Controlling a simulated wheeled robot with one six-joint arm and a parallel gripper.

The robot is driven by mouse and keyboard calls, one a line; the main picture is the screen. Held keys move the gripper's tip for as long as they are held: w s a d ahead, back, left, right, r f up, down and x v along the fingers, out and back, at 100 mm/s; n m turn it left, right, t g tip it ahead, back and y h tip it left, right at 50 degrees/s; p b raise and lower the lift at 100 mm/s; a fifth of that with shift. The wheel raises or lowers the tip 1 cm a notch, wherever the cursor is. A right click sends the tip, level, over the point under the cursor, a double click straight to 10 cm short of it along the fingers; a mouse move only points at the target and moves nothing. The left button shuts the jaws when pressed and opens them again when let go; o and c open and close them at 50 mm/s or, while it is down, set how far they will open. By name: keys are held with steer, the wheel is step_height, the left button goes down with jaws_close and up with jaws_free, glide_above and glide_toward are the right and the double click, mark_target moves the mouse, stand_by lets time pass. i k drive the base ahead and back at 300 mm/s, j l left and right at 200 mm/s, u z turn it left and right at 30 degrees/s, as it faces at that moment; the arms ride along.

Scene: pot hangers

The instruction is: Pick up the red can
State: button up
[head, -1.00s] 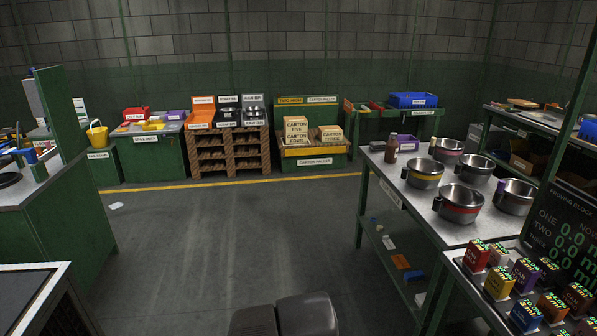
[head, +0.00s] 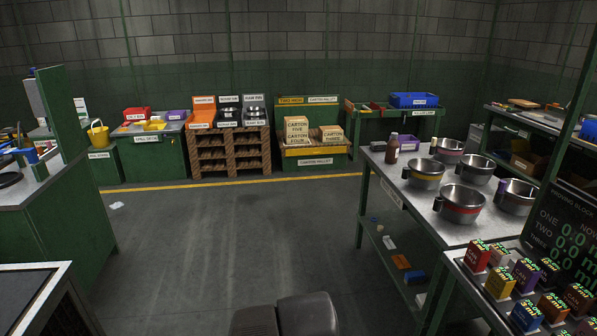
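A red can-like block (head: 476,256) with a label on its front stands at the lower right. It is at the left end of a group of similar coloured blocks on a green-framed bench, with green lettering over it. The yellow one (head: 498,284) stands just in front of it and the purple one (head: 525,273) to its right. My gripper does not show; only dark rounded parts, apparently of my own body, show at the bottom middle, well left of the red can.
A bench with steel pots (head: 461,204) and a brown bottle (head: 392,149) stands behind the cans. A dark display board (head: 570,225) stands right of them. A green cabinet (head: 62,225) is at the left. The grey floor (head: 235,235) between is mostly open.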

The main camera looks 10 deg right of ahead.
mark_target(478, 254)
steer(key=i+l+z, duration=0.7)
steer(key=l+z, duration=0.15)
steer(key=i+l+z, duration=0.4)
steer(key=j, duration=0.1)
